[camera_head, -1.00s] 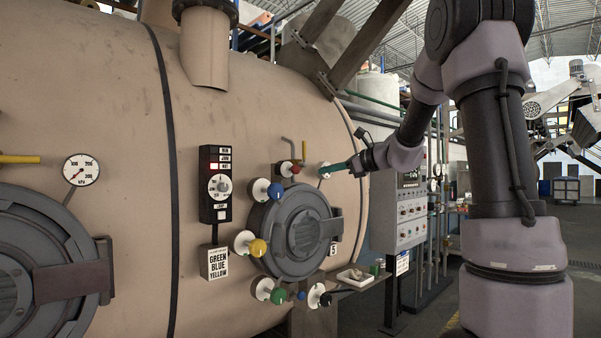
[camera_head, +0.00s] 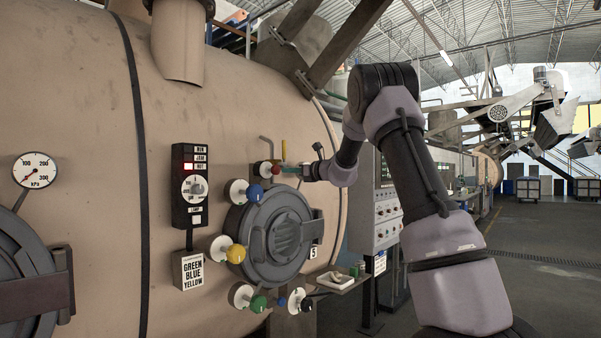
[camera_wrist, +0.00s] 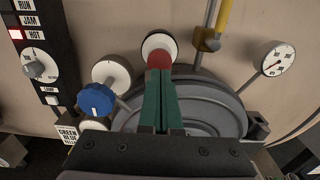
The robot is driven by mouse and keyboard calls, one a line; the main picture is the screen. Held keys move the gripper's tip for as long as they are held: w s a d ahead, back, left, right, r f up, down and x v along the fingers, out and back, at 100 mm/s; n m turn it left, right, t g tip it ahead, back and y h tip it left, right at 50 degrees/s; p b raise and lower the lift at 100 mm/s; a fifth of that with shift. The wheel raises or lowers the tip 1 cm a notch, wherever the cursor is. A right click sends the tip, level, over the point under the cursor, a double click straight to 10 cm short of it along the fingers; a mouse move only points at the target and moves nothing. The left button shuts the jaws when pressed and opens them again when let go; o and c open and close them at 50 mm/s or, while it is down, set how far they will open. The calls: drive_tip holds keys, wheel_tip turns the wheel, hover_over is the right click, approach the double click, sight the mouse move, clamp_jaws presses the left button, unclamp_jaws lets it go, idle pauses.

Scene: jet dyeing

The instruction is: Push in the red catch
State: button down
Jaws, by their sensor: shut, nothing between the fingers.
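The red catch (camera_head: 276,170) is a red knob on a white round base, above the round grey door (camera_head: 277,245) of the large beige vessel. It also shows in the wrist view (camera_wrist: 158,58), at upper centre. My gripper (camera_head: 287,169) is at its right in the head view, its green fingers pointing at the knob. In the wrist view my gripper (camera_wrist: 160,76) has its two fingers together and empty, with the tips overlapping the lower edge of the red knob. The tips look at or very near it; I cannot tell whether they press on it.
Blue (camera_head: 252,192), yellow (camera_head: 236,253), green (camera_head: 258,303) and black (camera_head: 306,305) knobs surround the door. A yellow-handled valve (camera_wrist: 220,20) and a gauge (camera_wrist: 278,58) lie right of the red catch. A black panel (camera_head: 190,186) has a lit red HOT lamp.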

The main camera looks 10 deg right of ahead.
sight(278, 169)
drive_tip(key=shift+x, duration=1.3)
drive_tip(key=shift+a, duration=0.1)
drive_tip(key=shift+x, duration=1.05)
drive_tip(key=shift+w+a+r, duration=0.1)
drive_tip(key=shift+w+a, duration=0.05)
drive_tip(key=shift+w, duration=0.15)
drive_tip(key=shift+r, duration=0.1)
drive_tip(key=shift+s, duration=0.1)
